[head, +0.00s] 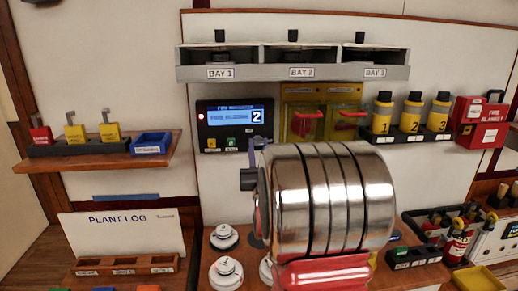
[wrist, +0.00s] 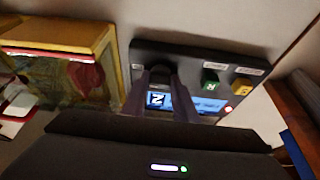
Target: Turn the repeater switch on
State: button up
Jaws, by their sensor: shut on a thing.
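A dark control panel (head: 236,128) with a lit blue screen showing a "2" is on the wall, left of centre in the head view. A red light (head: 201,116) glows at its left edge. The wrist view shows the panel (wrist: 190,58) upside down, with a green control (wrist: 210,80) and a yellow control (wrist: 243,87). My gripper (head: 258,147) is at the panel's lower right corner. In the wrist view its fingers (wrist: 160,95) straddle the third control position, where the repeater switch appears to be. The fingers hide the switch, its label is unreadable and its setting cannot be told.
Yellow boxes with red handles (head: 305,122) adjoin the panel on the right; one shows close by in the wrist view (wrist: 65,70). A shelf of three bays (head: 290,73) is above. Yellow bottles (head: 411,113) stand further right. White knobs (head: 226,236) are below. My arm covers the centre.

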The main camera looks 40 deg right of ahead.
jog(key=shift+f, duration=0.35)
jog(key=o, duration=1)
jog(key=shift+r, duration=0.25)
